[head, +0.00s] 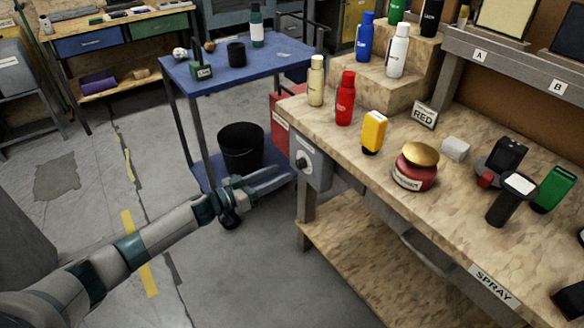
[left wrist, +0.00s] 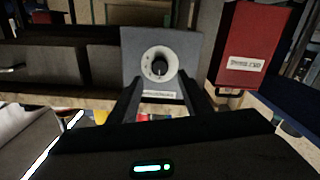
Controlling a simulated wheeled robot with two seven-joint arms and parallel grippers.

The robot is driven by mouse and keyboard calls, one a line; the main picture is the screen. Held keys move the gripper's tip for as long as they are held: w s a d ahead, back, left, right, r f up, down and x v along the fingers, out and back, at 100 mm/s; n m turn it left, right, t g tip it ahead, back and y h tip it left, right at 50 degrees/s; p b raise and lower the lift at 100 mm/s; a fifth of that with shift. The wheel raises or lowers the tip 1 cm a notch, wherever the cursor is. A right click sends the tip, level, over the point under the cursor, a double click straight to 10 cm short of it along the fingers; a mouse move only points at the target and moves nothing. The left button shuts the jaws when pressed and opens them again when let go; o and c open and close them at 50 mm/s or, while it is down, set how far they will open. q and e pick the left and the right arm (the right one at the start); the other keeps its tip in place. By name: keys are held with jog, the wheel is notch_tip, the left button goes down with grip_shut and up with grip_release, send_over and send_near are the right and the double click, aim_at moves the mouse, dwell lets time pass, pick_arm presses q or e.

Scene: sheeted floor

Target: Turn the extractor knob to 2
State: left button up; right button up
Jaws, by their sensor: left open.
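The extractor control is a grey box (head: 312,160) on the left end of the workbench, with a round knob (head: 302,163) on its front face. In the left wrist view the box (left wrist: 190,45) is straight ahead, with a pale dial around the dark knob (left wrist: 159,68) and a small label strip too blurred to read. The knob's setting cannot be read. My left gripper (head: 282,178) is open and points at the box from the left. In the left wrist view its fingers (left wrist: 160,90) lie on either side of the knob's line, apparently short of it. My right gripper is not in view.
A red box (head: 282,128) is beside the grey box. A blue cart (head: 225,75) and a black bin (head: 240,147) stand behind my left gripper. Floor in front is clear.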

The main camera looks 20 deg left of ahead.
aim_at(298, 165)
pick_arm(q)
jog(key=shift+x, duration=3.05)
jog(key=shift+c, duration=0.4)
jog(key=c, duration=1)
